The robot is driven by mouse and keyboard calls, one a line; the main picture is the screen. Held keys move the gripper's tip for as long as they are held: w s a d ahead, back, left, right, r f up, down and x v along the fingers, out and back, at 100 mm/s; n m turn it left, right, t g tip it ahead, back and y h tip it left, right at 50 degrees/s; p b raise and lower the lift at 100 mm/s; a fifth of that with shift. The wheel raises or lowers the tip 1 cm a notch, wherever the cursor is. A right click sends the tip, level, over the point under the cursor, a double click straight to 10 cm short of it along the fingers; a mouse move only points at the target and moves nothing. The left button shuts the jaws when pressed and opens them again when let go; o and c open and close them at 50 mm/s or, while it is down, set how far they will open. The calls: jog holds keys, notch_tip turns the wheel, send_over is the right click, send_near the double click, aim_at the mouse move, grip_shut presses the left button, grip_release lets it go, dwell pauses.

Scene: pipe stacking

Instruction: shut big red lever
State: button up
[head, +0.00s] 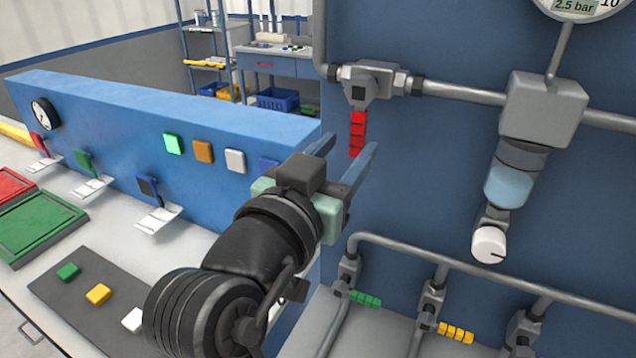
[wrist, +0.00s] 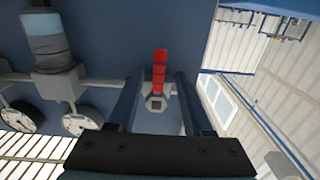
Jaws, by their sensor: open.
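The big red lever (head: 357,133) hangs straight down from a grey valve (head: 368,82) on the pipe of the blue panel. In the wrist view the lever (wrist: 159,70) shows between my two fingers, with the valve body (wrist: 157,103) below it in the picture. My gripper (head: 350,143) is open, its fingers pointing at the panel, one on each side of the lever in the picture. I see no contact with the lever, and the exact depth gap cannot be told.
Lower pipes carry a green lever (head: 365,298) and a yellow lever (head: 456,331). A blue console (head: 120,120) with buttons and small switches stands to the left.

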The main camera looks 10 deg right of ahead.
jog(key=b+v, duration=0.1)
jog(key=v, duration=0.7)
jog(key=shift+s, duration=0.15)
jog(key=shift+a, duration=0.15)
jog(key=s+a+r+n+t+y+p, duration=0.1)
jog(key=r+n+t+y+p, duration=0.1)
jog(key=r, duration=0.7)
jog(key=s+a+r+n+t+y+p, duration=0.1)
jog(key=r+t+y, duration=0.3)
jog(key=r, duration=0.6)
jog(key=s+a+r+n+t+y+p, duration=0.1)
jog(key=r+n+t+y+p, duration=0.3)
jog(key=r, duration=0.6)
jog(key=shift+s+a+t, duration=0.35)
jog(key=shift+s+t, duration=0.55)
jog(key=shift+t, duration=0.3)
